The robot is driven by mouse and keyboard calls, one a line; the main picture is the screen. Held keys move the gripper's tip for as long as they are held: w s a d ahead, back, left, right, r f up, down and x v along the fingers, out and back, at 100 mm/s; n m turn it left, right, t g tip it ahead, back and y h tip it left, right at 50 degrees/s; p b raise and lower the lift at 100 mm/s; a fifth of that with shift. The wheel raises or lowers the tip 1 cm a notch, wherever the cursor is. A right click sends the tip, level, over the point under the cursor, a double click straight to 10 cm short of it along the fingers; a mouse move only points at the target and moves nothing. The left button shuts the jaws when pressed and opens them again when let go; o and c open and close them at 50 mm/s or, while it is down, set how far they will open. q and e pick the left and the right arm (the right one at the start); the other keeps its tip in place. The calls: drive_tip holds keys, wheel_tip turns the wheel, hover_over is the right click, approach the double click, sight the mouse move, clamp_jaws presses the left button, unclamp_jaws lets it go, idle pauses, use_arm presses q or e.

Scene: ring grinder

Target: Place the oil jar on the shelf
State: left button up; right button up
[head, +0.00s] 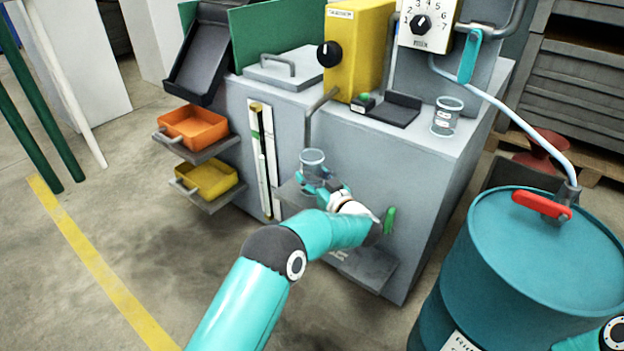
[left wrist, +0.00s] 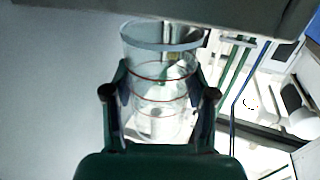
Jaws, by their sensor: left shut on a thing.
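My left gripper (head: 318,181) is shut on a clear jar (head: 312,159) in front of the grey machine. The jar looks upright in the head view. In the left wrist view the jar (left wrist: 160,75) sits between both fingers, with thin red rings around its clear wall. A small grey shelf (head: 288,196) juts from the machine's front just below and behind the gripper. I cannot tell whether the jar touches it. A second clear jar (head: 447,117) stands on the machine's top. My right gripper is out of view.
A teal drum (head: 540,260) with a red-handled tap (head: 541,205) stands at the right. Orange (head: 194,126) and yellow (head: 207,180) bins sit on brackets at the machine's left. A green handle (head: 389,220) is right of my left wrist. Open floor lies at the front left.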

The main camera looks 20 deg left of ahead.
sight(308, 175)
use_arm(q)
drive_tip(key=shift+w+a+f+b, duration=0.25)
drive_tip(key=shift+w+a+b, duration=0.1)
drive_tip(key=shift+w+a, duration=0.2)
drive_tip(key=shift+w+a+f+b, duration=0.2)
drive_tip(key=shift+w+a+b, duration=0.1)
drive_tip(key=shift+w+a, duration=0.15)
drive_tip(key=shift+s+f, duration=0.1)
drive_tip(key=shift+f, duration=0.3)
drive_tip(key=o, duration=1.1)
drive_tip(key=shift+o, duration=0.2)
